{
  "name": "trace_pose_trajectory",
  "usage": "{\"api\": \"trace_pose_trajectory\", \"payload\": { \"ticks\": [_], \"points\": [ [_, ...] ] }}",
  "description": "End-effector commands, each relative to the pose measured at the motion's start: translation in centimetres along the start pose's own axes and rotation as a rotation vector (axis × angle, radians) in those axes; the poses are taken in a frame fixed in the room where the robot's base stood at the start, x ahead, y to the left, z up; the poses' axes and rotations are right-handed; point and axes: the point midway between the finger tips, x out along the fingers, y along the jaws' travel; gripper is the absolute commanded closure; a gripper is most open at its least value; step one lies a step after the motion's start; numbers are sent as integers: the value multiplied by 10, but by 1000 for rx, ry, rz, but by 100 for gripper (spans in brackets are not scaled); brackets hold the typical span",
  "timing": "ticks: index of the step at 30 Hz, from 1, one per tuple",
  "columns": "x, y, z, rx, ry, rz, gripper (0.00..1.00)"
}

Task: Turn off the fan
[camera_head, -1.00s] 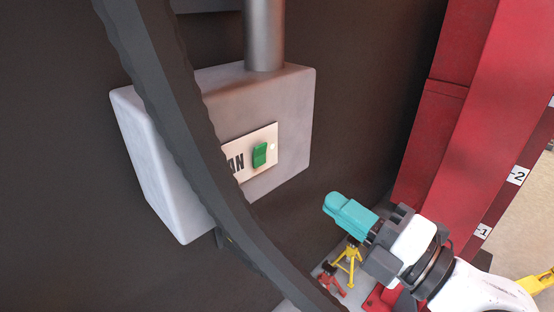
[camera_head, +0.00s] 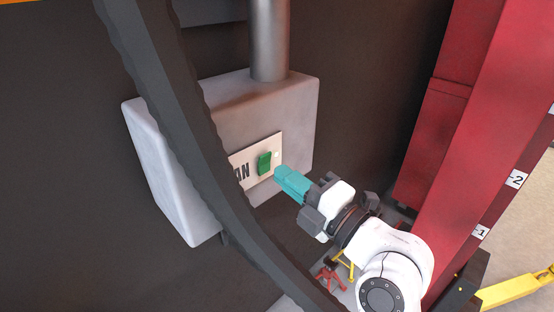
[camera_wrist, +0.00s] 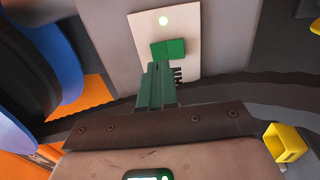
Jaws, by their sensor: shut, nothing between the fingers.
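The fan's switch box (camera_head: 240,104) is a grey metal box on a dark wall, with a pipe rising from its top. Its pale label plate (camera_head: 246,174) shows the letters "AN"; the rest is hidden behind a dark curved bar. A green rocker switch (camera_head: 265,163) sits on the plate, and it also shows in the wrist view (camera_wrist: 168,48). A small light (camera_wrist: 163,20) glows beside the switch. My gripper (camera_head: 279,174), with teal fingers, is shut and empty just right of and below the switch. Whether the fingertips touch it cannot be told.
The dark curved bar (camera_head: 188,120) crosses in front of the box. A red lift post (camera_head: 470,150) with number labels stands at the right. Red and yellow stands (camera_head: 328,276) are on the floor below my arm. A yellow block (camera_wrist: 285,143) shows in the wrist view.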

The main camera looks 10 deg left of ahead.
Motion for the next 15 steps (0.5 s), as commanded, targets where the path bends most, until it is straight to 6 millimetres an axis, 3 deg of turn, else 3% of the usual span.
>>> {"api": "trace_pose_trajectory", "payload": {
  "ticks": [6, 15],
  "points": [
    [25, 2, 0, 0, 0, -1, 100],
    [30, 0, 0, 0, -1, 0, 100]
  ]
}}
